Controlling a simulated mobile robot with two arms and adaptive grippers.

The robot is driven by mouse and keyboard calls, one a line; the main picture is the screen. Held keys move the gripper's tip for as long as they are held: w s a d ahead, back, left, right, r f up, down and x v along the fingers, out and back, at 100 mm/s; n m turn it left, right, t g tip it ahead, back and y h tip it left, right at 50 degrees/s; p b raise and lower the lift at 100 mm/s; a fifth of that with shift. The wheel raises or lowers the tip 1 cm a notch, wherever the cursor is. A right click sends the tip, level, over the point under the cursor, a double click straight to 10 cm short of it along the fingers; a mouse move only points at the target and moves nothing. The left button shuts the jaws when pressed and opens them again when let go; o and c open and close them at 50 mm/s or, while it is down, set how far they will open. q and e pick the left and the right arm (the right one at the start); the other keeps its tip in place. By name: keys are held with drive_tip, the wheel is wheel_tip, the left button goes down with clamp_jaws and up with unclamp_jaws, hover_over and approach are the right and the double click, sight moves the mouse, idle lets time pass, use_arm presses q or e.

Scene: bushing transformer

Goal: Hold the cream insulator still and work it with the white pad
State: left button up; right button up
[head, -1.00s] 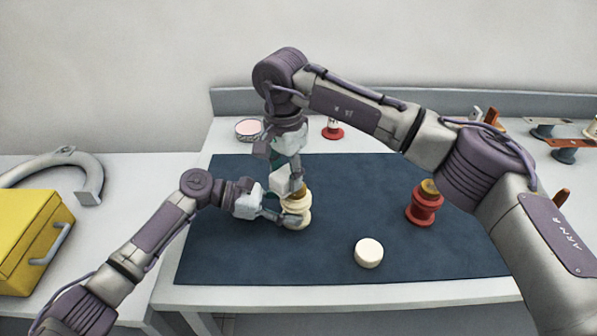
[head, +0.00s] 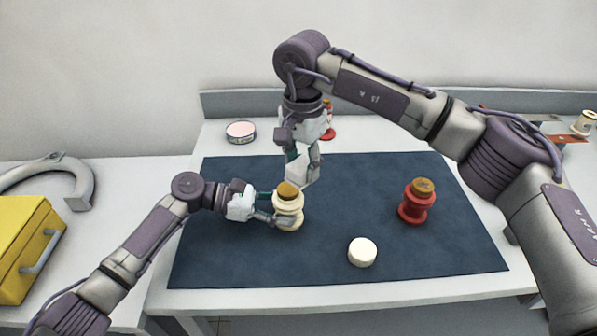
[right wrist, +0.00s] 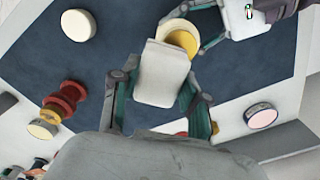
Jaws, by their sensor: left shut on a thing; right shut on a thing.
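The cream insulator (head: 289,206), with a brown top, stands upright on the blue mat. My left gripper (head: 284,216) is shut around its body from the left. My right gripper (head: 304,160) is shut on the white pad (head: 301,174) and holds it just above and to the right of the insulator's top. In the right wrist view the white pad (right wrist: 162,73) lies between the fingers and covers part of the insulator (right wrist: 180,36). Whether pad and insulator touch I cannot tell.
A round cream disc (head: 362,252) lies on the mat (head: 230,250). A red insulator (head: 416,206) stands right on it. Behind the mat are a pink-topped tin (head: 241,131) and a red-based piece (head: 328,132). A yellow box (head: 22,240) is at far left. The mat's front is mostly free.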

drive_tip(key=shift+r, duration=2.6)
use_arm(q)
drive_tip(key=o, duration=0.9)
drive_tip(key=shift+a, duration=0.1)
